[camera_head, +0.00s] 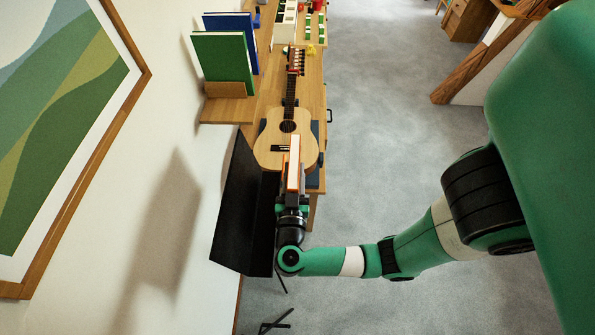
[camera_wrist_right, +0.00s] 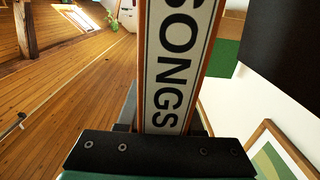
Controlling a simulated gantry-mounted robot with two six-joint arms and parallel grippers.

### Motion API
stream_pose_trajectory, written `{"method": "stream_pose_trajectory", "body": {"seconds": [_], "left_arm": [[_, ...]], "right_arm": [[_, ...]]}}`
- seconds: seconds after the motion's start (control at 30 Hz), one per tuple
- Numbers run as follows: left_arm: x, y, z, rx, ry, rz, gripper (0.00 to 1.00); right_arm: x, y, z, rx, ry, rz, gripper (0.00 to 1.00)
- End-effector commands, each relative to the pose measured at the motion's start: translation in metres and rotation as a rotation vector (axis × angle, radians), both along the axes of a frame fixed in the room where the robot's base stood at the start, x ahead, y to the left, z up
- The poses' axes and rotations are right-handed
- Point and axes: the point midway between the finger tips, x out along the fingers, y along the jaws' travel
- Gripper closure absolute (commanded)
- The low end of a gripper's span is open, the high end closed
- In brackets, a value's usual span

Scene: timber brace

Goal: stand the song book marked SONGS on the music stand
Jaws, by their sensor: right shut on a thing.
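The song book (camera_head: 293,163) is held upright and edge-on at the near end of the bench, with its orange cover edges and pale spine showing. In the right wrist view its spine (camera_wrist_right: 176,62) reads SONGS and stands between the fingers. My right gripper (camera_head: 292,196) is shut on the book. The black music stand (camera_head: 243,215) is just left of the gripper and book, with its panel leaning toward the wall and its legs on the floor. A gap between book and panel cannot be judged for sure. My left gripper is not in view.
A guitar (camera_head: 287,140) lies on the wooden bench (camera_head: 311,108) beyond the book. A green book (camera_head: 223,60) and a blue book (camera_head: 233,27) stand in a wooden holder on the left wall. A framed picture (camera_head: 60,130) hangs there. The floor (camera_head: 385,120) to the right is clear.

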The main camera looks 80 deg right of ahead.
Motion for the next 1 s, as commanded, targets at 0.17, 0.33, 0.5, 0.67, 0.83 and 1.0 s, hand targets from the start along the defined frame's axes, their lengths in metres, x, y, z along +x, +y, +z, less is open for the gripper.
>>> {"method": "stream_pose_trajectory", "body": {"seconds": [0.17, 0.33, 0.5, 0.67, 0.83, 1.0], "left_arm": [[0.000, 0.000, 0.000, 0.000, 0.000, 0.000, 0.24], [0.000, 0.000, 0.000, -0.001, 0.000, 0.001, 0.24], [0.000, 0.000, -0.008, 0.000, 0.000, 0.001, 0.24], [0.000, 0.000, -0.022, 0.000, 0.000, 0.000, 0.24], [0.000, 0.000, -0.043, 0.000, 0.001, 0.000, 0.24], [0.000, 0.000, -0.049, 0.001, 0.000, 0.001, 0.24]], "right_arm": [[0.014, 0.001, -0.002, -0.001, -0.001, 0.000, 1.00], [0.033, 0.003, -0.006, -0.001, -0.002, -0.001, 1.00], [0.052, 0.004, -0.014, -0.001, -0.002, -0.001, 1.00], [0.070, 0.006, -0.021, -0.001, -0.004, -0.001, 1.00], [0.088, 0.007, -0.025, -0.001, -0.005, 0.000, 1.00], [0.087, 0.007, -0.038, -0.001, 0.001, 0.000, 1.00]]}}
